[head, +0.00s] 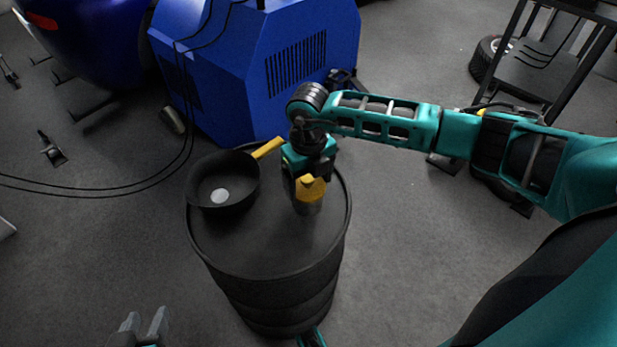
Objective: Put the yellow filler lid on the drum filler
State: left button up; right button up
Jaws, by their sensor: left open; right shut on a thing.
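A black drum (290,255) stands upright at the centre of the head view. My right gripper (309,180) is over the right part of the drum top, shut on the yellow lid (312,189). My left gripper (143,325) is open and empty at the bottom left, apart from the drum.
A blue machine (270,65) stands behind. Cables (120,196) cross the floor at left. A dark rack (535,70) stands at the upper right.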

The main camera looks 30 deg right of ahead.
jog(key=o, duration=0.9)
jog(key=shift+f, duration=0.1)
